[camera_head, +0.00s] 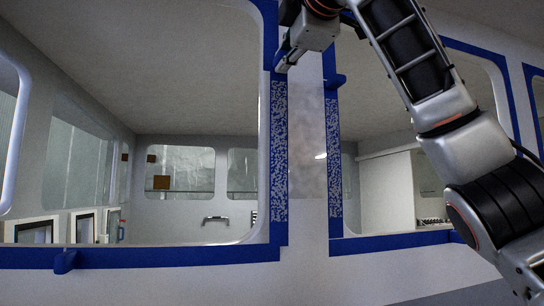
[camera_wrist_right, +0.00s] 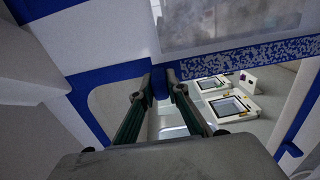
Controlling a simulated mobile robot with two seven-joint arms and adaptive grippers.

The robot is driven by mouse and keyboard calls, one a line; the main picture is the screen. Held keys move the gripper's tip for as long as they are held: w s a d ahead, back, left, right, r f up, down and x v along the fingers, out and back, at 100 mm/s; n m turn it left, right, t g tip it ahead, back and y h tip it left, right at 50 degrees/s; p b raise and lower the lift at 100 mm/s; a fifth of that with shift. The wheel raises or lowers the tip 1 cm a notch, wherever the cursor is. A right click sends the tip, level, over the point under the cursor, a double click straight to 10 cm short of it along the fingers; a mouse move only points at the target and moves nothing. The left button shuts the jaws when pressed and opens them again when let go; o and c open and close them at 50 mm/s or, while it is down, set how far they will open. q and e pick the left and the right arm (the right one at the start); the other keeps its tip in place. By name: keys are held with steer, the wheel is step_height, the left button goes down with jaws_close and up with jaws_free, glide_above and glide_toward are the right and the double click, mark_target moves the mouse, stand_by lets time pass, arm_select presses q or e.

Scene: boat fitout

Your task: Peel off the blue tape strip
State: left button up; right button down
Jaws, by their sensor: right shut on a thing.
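Blue tape strips frame the window openings. The left vertical strip (camera_head: 280,150) runs down the left edge of the pillar (camera_head: 307,235), speckled in its middle stretch. A second speckled strip (camera_head: 334,160) runs down the pillar's right edge, with a blue tab (camera_head: 337,81) sticking out near its top. My right gripper (camera_head: 283,68) is at the upper part of the left vertical strip. In the wrist view its fingers (camera_wrist_right: 157,92) are closed on a blue tape tab (camera_wrist_right: 159,84) that shows between them. The strip's speckled part (camera_wrist_right: 250,55) lies to the right there. My left gripper is out of view.
A greyish patch (camera_head: 308,140) covers the pillar between the strips. Blue tape (camera_head: 150,257) runs along the lower window edge, with a tab (camera_head: 65,262). Another tab (camera_head: 457,237) is near my right arm. The window openings show a cabin interior.

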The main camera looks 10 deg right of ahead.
steer(key=s+b, duration=0.2)
steer(key=s, duration=0.3)
steer(key=shift+d, duration=0.1)
stand_by(0.3)
